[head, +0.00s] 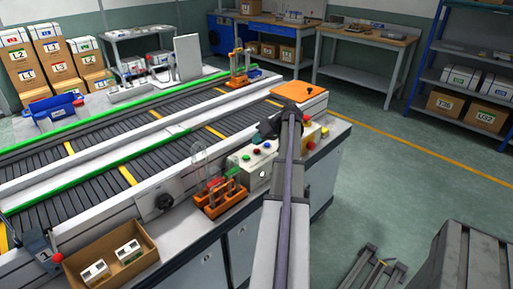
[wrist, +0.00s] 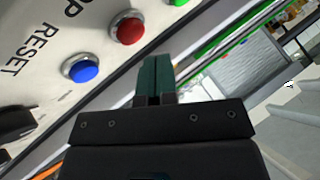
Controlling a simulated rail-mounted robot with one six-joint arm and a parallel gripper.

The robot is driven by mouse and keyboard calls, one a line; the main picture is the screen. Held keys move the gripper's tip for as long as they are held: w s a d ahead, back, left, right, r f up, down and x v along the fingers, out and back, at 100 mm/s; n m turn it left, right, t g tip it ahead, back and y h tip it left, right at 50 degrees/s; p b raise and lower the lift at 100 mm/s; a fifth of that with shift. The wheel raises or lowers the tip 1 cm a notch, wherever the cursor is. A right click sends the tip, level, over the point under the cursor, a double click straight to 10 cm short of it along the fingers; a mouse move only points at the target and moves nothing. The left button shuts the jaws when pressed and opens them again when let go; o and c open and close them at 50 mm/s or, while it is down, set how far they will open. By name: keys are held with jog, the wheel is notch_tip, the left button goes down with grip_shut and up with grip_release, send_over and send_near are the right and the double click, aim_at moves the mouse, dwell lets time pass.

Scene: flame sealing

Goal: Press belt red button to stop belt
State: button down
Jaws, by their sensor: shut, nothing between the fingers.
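The red button (wrist: 128,27) sits on a pale panel, between a blue button (wrist: 80,68) by the word RESET and a green button (wrist: 178,2) at the top edge. In the head view the red button (head: 256,152) is on the control box (head: 258,172) at the belt's near side. My gripper (wrist: 155,60) is shut and empty, its dark green fingers pointing toward the panel. In the wrist view the fingertips lie below and right of the red button, apart from it in the picture. In the head view my gripper (head: 262,134) is dark, just above the box.
The conveyor belt (head: 100,165) runs behind the control box. An orange rack with glassware (head: 220,198) stands left of the box. Another red button (head: 324,131) and a yellow one lie to the right. A cardboard box (head: 110,262) sits at the front left.

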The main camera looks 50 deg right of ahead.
aim_at(258, 149)
notch_tip(258, 149, up, 6)
jog(key=p, duration=0.6)
dwell(0.5)
